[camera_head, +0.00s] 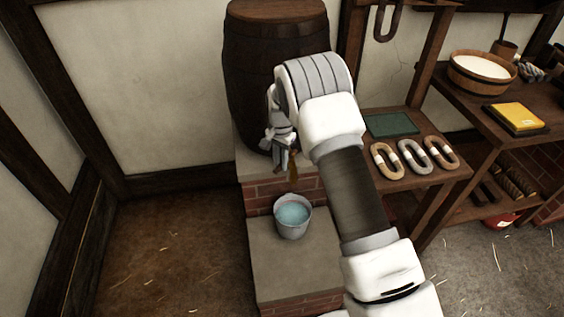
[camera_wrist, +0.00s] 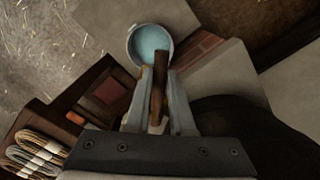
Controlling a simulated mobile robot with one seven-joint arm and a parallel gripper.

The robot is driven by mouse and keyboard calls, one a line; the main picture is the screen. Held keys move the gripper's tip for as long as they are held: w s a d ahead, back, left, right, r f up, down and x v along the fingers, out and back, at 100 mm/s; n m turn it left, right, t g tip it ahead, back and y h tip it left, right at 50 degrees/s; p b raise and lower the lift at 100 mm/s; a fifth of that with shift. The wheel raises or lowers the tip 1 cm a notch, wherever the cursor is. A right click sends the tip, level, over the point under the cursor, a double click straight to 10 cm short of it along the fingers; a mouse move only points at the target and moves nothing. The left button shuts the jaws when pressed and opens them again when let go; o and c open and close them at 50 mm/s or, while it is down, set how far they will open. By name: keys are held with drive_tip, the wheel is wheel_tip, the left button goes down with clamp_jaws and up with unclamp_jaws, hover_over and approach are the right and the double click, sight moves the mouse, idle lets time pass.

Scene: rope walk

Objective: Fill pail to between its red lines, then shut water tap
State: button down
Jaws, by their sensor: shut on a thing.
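The grey pail (camera_head: 294,233) stands upright on the lower stone step below the barrel. Blue water (camera_head: 292,214) shows inside it; I cannot make out the red lines or the exact level. The pail also shows at the top of the wrist view (camera_wrist: 131,46). My gripper (camera_wrist: 158,88) is shut on the brown tap handle (camera_wrist: 159,70), which stands between its fingers above the near side of the pail. In the head view my gripper (camera_head: 283,158) is in front of the barrel's foot and mostly hides the tap. I cannot make out a water stream.
The dark barrel (camera_head: 268,50) stands on a stone-topped brick plinth. To the right, a low wooden shelf (camera_head: 425,177) holds several rope coils and a green slab (camera_head: 391,124). Beyond it a bench carries a wooden tub (camera_head: 481,84) and a yellow book (camera_head: 515,117). The floor at left is clear.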

idle(0.3)
drive_tip(key=c, duration=0.8)
unclamp_jaws()
drive_tip(key=shift+r, duration=0.1)
wheel_tip(320, 180, up, 17)
drive_tip(key=shift+r+p, duration=0.15)
drive_tip(key=shift+p, duration=0.8)
drive_tip(key=shift+r, duration=0.1)
